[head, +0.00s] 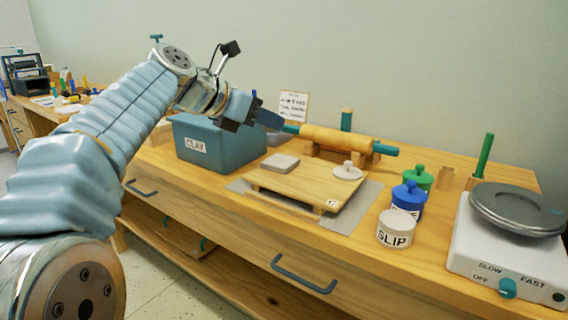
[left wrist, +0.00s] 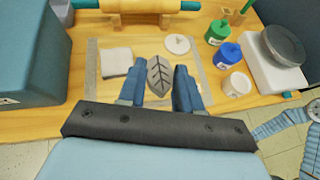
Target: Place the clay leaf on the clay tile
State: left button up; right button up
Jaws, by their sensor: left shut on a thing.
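The clay tile (head: 281,163) is a pale grey square slab lying on the left part of a wooden board. It also shows in the left wrist view (left wrist: 117,62). The clay leaf (left wrist: 159,75) is grey and pointed with dark veins. It sits between the fingers of my left gripper (left wrist: 159,88), which is shut on it, to the right of the tile in that view. My right gripper is not in view.
The wooden board (head: 310,188) lies on a grey mat (head: 345,213). A pale knobbed disc (head: 347,172) is at its right. The blue clay bin (head: 226,148) stands left, a rolling pin (head: 338,139) behind, slip jar (head: 395,229) and wheel (head: 505,240) right.

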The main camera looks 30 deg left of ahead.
pick_arm(q)
jog(key=w+a+f+p, duration=0.3)
jog(key=w+a+p, duration=0.1)
jog(key=w, duration=0.4)
send_over(275, 162)
jog(key=s, duration=0.1)
jog(key=f, duration=0.5)
jog(key=shift+d+f, duration=0.1)
jog(key=shift+d, duration=0.2)
jog(key=shift+w+a+f, duration=0.15)
jog(key=shift+w+f, duration=0.2)
jog(key=shift+f, duration=0.2)
notch_tip(275, 162, down, 3)
jog(key=shift+w+a+f, duration=0.1)
jog(key=shift+w+f, duration=0.05)
jog(key=shift+f, duration=0.05)
jog(key=shift+f, duration=0.15)
jog(key=o, duration=1)
